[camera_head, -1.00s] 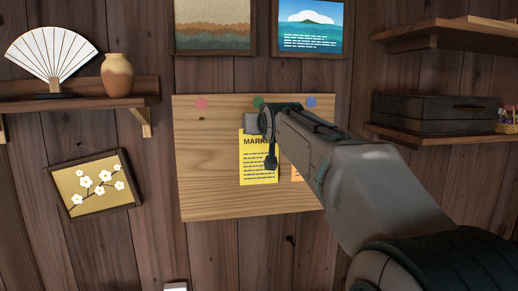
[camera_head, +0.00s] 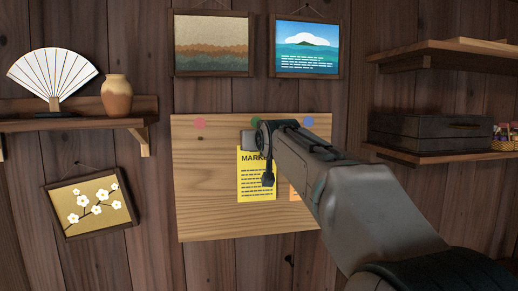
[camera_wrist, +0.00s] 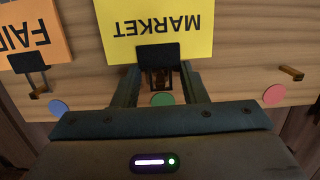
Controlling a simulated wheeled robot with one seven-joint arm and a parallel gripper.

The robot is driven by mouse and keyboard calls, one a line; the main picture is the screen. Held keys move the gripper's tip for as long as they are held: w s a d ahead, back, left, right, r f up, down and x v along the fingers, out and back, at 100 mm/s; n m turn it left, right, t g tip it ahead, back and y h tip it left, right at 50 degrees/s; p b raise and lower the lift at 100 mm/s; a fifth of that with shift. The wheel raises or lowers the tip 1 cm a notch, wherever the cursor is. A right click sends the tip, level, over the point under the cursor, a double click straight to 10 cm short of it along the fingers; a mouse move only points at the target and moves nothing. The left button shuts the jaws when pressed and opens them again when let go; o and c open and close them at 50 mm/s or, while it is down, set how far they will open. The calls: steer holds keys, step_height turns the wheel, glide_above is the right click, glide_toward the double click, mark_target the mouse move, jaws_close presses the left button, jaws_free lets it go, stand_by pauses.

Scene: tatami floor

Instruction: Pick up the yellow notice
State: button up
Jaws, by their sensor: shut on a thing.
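The yellow notice (camera_head: 257,184), headed MARKET, hangs upright against the wooden board (camera_head: 205,195). In the wrist view the notice (camera_wrist: 157,25) appears upside down, with a black clip (camera_wrist: 158,52) on its top edge. My gripper (camera_wrist: 159,76) has one finger on each side of the part behind this clip and is shut on it. In the head view my gripper (camera_head: 256,141) covers the top of the notice, so the clip and peg are hard to make out there.
An orange notice (camera_wrist: 36,35) hangs close beside the yellow one, from its own clip and peg. A bare peg (camera_wrist: 291,73) is on the other side. Shelves with a vase (camera_head: 116,95) and a dark box (camera_head: 410,133) flank the board.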

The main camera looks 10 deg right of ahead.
steer(key=s+b, duration=0.6)
steer(key=s, duration=1.2)
steer(key=shift+r, duration=0.35)
